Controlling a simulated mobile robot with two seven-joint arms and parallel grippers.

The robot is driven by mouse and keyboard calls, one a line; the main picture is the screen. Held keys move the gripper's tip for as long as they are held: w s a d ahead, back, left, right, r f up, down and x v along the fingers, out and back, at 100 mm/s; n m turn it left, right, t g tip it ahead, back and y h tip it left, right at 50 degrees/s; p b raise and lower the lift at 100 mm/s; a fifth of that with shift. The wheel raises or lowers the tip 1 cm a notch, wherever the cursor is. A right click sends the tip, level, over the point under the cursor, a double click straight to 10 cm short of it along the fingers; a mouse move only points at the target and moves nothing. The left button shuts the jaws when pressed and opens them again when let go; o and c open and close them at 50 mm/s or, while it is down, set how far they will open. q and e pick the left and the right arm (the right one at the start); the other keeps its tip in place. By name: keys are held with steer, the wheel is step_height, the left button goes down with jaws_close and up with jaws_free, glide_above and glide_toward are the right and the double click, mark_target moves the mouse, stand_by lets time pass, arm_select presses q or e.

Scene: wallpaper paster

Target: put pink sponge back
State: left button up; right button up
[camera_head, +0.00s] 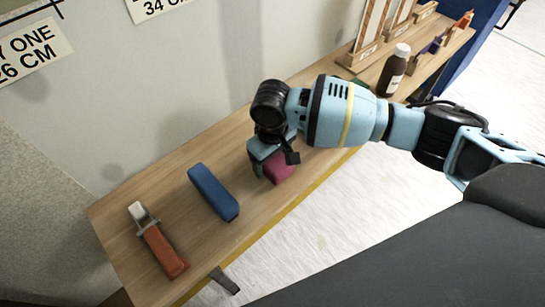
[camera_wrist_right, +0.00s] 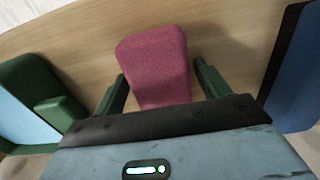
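The pink sponge (camera_head: 279,167) lies on the wooden table near its front edge, partly hidden under my right gripper (camera_head: 273,160). In the right wrist view the pink sponge (camera_wrist_right: 155,60) sits between the two green fingers of my right gripper (camera_wrist_right: 160,86). One finger is on each side, with only slim gaps, so the gripper looks open around it. A blue sponge (camera_head: 213,191) lies to the left on the table, and its edge shows at the right of the wrist view (camera_wrist_right: 298,75).
An orange-handled tool (camera_head: 162,248) lies at the table's left end. A brown bottle (camera_head: 393,71) stands to the right, near wooden holders (camera_head: 369,55). A wall runs along the back. A small dark piece (camera_head: 224,280) shows at the front edge.

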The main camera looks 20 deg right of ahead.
arm_select(q)
steer(key=shift+w, duration=0.2)
arm_select(e)
steer(key=shift+o, duration=0.3)
steer(key=shift+r, duration=0.25)
step_height(320, 180, up, 6)
steer(key=shift+r+p, duration=0.1)
steer(key=shift+p, duration=0.8)
arm_select(q)
steer(key=shift+s+d+r+p, duration=0.15)
steer(key=shift+r+p, duration=0.2)
steer(key=shift+r, duration=0.3)
steer(key=shift+s+d+r+p, duration=0.15)
steer(key=shift+r+p, duration=0.15)
steer(key=shift+r, duration=0.3)
arm_select(e)
steer(key=shift+a+r, duration=0.1)
steer(key=shift+r, duration=2.7)
arm_select(q)
steer(key=shift+w+a+r, duration=0.1)
steer(key=shift+w+r, duration=0.05)
steer(key=shift+w, duration=0.15)
